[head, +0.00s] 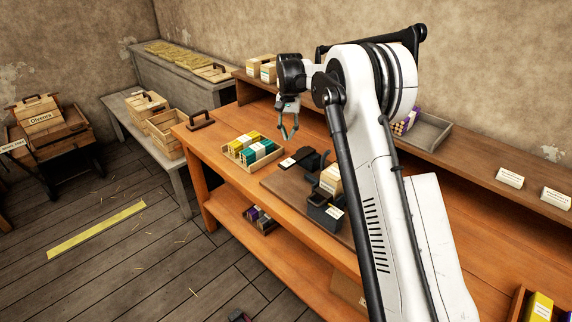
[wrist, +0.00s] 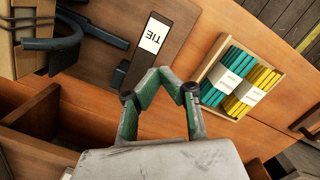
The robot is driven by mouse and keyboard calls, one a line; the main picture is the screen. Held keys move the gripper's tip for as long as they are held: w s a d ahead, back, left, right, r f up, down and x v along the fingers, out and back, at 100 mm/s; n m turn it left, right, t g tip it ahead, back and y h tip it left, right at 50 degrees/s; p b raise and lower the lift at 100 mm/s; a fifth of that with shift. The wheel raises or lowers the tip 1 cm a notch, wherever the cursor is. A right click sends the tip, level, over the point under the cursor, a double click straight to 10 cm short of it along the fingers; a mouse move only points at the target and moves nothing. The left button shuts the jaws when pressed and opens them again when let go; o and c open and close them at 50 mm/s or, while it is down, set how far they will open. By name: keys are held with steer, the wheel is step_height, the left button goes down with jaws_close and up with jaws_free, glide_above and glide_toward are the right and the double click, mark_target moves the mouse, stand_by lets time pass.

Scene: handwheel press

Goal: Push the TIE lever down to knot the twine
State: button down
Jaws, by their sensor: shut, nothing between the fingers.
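The TIE lever (wrist: 157,40) is a dark flat bar with a white label reading TIE, on a brown board. In the head view the lever (head: 296,159) lies beside the dark press parts on the bench. My gripper (head: 290,136) is shut and empty, above the bench near the lever. In the wrist view my gripper's fingertips (wrist: 168,73) meet close to the lever's edge; I cannot tell if they touch it. A pale wooden box (head: 331,178) stands in the press. Dark cord (wrist: 30,22) shows around the box.
A tray of teal and yellow bundles (wrist: 239,80) lies right of the lever in the wrist view. The orange bench (head: 215,137) has a raised back shelf (head: 465,162). A grey tray (head: 428,131) sits there. Crates (head: 166,126) stand on a side bench.

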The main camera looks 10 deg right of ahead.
steer(key=shift+w+r, duration=0.1)
steer(key=shift+r, duration=0.75)
steer(key=s+r+n+t+b, duration=0.1)
steer(key=s+r+t, duration=0.1)
steer(key=s+r, duration=0.75)
steer(key=s+r+n+t+b, duration=0.1)
steer(key=s+r+t, duration=0.1)
steer(key=s+r, duration=0.8)
steer(key=s+f+t, duration=0.1)
steer(key=s+f, duration=0.3)
steer(key=s, duration=0.5)
steer(key=s+a+f+n+t, duration=0.1)
steer(key=s+f, duration=0.3)
steer(key=s, duration=0.6)
steer(key=s+f+n+t+b, duration=0.1)
steer(key=s+f, duration=0.3)
steer(key=s, duration=0.6)
steer(key=shift+s+a+t, duration=0.15)
steer(key=shift+s+t, duration=0.05)
steer(key=shift+t, duration=0.5)
steer(key=shift+r, duration=0.1)
